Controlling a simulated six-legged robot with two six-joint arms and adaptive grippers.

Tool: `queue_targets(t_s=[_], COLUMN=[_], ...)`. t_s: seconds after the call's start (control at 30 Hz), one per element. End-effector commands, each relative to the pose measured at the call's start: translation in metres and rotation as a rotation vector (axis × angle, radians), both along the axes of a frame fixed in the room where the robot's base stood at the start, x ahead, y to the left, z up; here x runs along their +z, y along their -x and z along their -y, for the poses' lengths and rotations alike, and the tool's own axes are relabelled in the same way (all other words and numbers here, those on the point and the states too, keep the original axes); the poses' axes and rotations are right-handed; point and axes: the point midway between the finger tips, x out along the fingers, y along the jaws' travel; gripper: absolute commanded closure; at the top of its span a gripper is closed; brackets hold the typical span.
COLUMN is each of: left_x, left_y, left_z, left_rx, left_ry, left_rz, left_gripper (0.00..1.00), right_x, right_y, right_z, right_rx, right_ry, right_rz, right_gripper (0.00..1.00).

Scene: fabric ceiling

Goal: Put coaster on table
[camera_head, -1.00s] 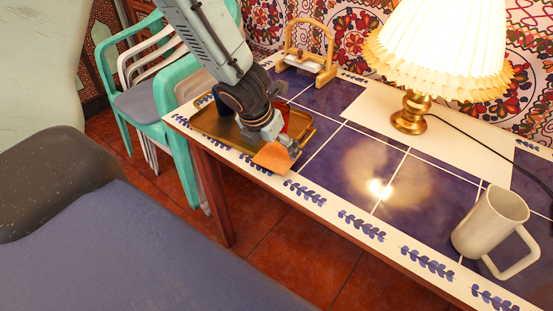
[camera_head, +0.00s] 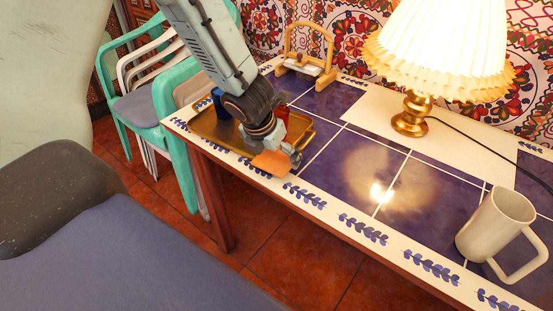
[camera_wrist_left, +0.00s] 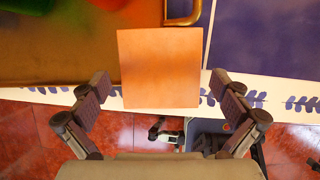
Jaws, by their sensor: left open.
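The coaster (camera_wrist_left: 158,68) is a flat orange square. In the head view the coaster (camera_head: 270,163) lies at the table's front edge, by the front right corner of the brass tray. The table (camera_head: 330,205) has dark blue tiles and a white border with blue leaves. My left gripper (camera_wrist_left: 161,84) is open, with one finger on each side of the coaster and a gap at both sides. In the head view my left gripper (camera_head: 284,153) is low over that corner. Whether the coaster also rests on the tray's rim is unclear. My right gripper is not in view.
The brass tray (camera_head: 222,139) holds a blue cup (camera_head: 220,103) and a red item partly hidden by my arm. A wooden stand (camera_head: 308,62), a lit lamp (camera_head: 412,114) and a white mug (camera_head: 493,227) stand on the table. The middle tiles are clear.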

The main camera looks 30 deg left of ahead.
Motion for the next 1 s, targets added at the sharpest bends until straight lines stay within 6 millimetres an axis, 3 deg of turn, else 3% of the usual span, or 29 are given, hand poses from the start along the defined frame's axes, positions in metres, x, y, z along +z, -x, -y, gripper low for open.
queue_targets(t_s=[0.27,0.9,1.0], left_x=[0.0000,0.0002,0.0002], left_y=[0.0000,-0.0002,-0.0002], left_z=[0.0000,0.0000,0.0000], left_rx=[0.000,0.000,0.000], left_ry=[0.000,0.000,0.000], left_rz=[0.000,0.001,0.001], left_gripper=[0.02,0.56,0.56], right_x=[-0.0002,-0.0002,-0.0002], right_y=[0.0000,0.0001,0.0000], right_z=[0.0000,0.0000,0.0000], right_rx=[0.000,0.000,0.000], right_ry=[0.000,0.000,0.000], right_rz=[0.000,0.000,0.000], right_gripper=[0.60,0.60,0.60])
